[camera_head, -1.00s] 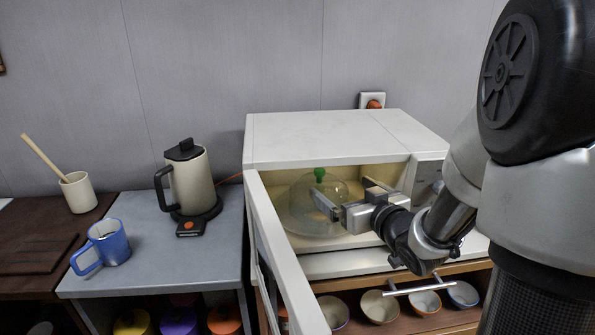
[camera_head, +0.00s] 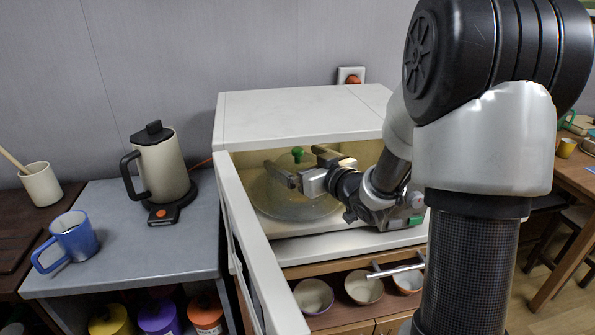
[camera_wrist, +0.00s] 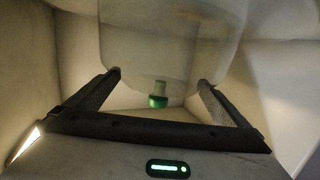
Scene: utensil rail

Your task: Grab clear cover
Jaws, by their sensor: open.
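The clear cover (camera_head: 268,200) is a see-through dome with a green knob (camera_head: 297,154) on top, standing inside the open white microwave (camera_head: 300,112). My gripper (camera_head: 303,165) is inside the microwave opening, open, with its two fingers at the height of the green knob. In the wrist view the clear cover (camera_wrist: 175,45) fills the upper middle, and its green knob (camera_wrist: 158,101) shows between the open fingers of my gripper (camera_wrist: 162,80). I cannot tell whether the fingers touch the cover. My gripper hides part of the cover in the head view.
The microwave door (camera_head: 255,245) stands open toward the front left. A kettle (camera_head: 162,165) and a blue mug (camera_head: 72,238) stand on the grey counter (camera_head: 150,245) to the left. Several bowls (camera_head: 362,286) sit on a shelf below the microwave.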

